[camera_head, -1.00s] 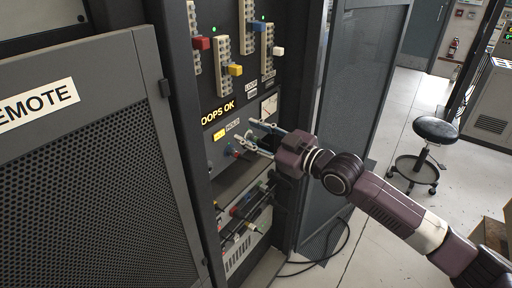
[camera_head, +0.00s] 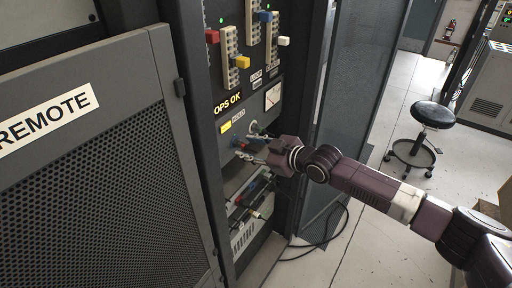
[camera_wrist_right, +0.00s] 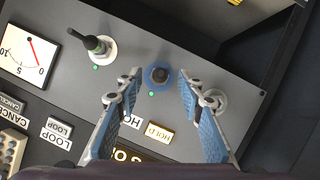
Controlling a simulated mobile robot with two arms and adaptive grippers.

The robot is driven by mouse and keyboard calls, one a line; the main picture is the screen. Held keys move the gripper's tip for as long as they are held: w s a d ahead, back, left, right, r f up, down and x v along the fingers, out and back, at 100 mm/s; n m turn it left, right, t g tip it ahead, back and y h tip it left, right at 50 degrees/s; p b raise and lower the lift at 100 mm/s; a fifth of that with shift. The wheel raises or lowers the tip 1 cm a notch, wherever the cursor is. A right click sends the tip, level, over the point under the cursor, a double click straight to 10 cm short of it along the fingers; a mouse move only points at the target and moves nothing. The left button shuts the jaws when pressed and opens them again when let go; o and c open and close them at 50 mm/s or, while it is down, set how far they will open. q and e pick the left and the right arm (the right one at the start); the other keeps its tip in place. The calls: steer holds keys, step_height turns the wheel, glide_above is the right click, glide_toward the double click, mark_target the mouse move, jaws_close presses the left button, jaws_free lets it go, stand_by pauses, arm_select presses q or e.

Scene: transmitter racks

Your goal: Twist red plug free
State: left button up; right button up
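My right gripper (camera_head: 250,145) is at the panel below the yellow "OPS OK" sign. It also shows in the right wrist view (camera_wrist_right: 160,82). Its blue-padded fingers are open, one on each side of a blue-ringed socket (camera_wrist_right: 158,76) with a dark centre. I see nothing held between them. Another white-ringed socket (camera_wrist_right: 215,100) is partly hidden by the right finger. I cannot clearly make out a red plug at the fingers. My left gripper is out of view.
Above are slider strips with red (camera_head: 212,36), yellow (camera_head: 242,62), blue and white knobs. A dial meter (camera_wrist_right: 28,55) is beside the sockets. Several leads (camera_head: 245,200) lie in the bay below. A perforated "REMOTE" door (camera_head: 95,180) stands left. A black stool (camera_head: 433,113) stands right.

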steer(key=shift+w+a+f, duration=0.1)
steer(key=shift+w, duration=0.05)
jaws_close()
stand_by(0.4)
steer(key=shift+n+p, duration=0.3)
steer(key=shift+p, duration=0.45)
steer(key=shift+a+n+t, duration=0.1)
steer(key=shift+n+t, duration=0.3)
steer(key=shift+t, duration=0.1)
steer(key=shift+s+f+n+h, duration=0.2)
steer(key=shift+f+n+h, duration=0.05)
steer(key=shift+n+h, duration=0.05)
steer(key=shift+n+t+b, duration=0.3)
steer(key=shift+n+t, duration=0.3)
steer(key=shift+r, duration=0.1)
